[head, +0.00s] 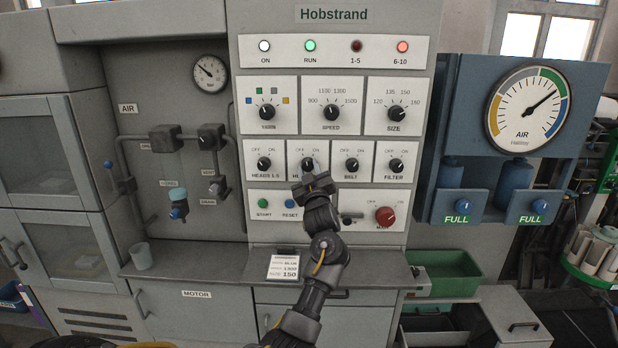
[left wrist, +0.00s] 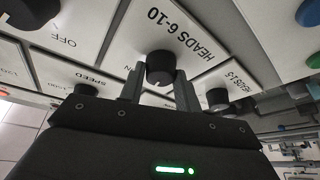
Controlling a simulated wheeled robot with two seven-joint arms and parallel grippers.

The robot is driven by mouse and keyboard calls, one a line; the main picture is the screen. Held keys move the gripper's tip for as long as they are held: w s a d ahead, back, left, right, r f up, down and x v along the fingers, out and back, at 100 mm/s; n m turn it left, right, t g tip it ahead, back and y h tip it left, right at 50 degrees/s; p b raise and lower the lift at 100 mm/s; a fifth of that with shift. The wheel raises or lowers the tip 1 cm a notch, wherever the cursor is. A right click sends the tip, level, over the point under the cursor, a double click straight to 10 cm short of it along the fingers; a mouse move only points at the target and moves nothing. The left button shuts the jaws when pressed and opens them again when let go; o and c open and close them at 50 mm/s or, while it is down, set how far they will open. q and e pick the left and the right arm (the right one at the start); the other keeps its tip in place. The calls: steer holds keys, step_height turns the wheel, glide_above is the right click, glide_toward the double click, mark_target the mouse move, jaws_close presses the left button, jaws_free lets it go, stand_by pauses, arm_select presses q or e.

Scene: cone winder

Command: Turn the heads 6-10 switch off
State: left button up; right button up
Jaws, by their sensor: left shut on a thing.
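The heads 6-10 switch (head: 308,164) is a black rotary knob on a white plate marked OFF and ON. It sits second from the left in the lower knob row. My left gripper (head: 312,182) is at this knob, covering part of its label. In the left wrist view the black knob (left wrist: 160,68) sits between the two fingers of my left gripper (left wrist: 159,90), which are shut on it. Which way its pointer faces is not clear. The 6-10 lamp (head: 403,46) glows red. My right gripper is not in view.
The heads 1-5 knob (head: 264,164) and belt knob (head: 352,165) flank the switch closely. Above is the speed knob (head: 331,113). Below are the start button (head: 264,203), reset button (head: 290,203) and red main knob (head: 385,215). A card (head: 284,267) lies on the ledge.

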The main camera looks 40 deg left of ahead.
arm_select(q)
steer(key=shift+w+d+r+n+g+b, duration=0.1)
steer(key=shift+n+g+b, duration=0.35)
steer(key=shift+n, duration=0.65)
steer(key=shift+d+n+g+b, duration=0.1)
steer(key=shift+n+g+b, duration=0.15)
steer(key=shift+n+g, duration=0.65)
steer(key=shift+a+n+t, duration=0.1)
steer(key=shift+n+t, duration=0.15)
steer(key=shift+n, duration=0.25)
steer(key=o, duration=1)
steer(key=shift+b+v, duration=1.8)
steer(key=shift+v, duration=3.65)
steer(key=shift+w, duration=0.15)
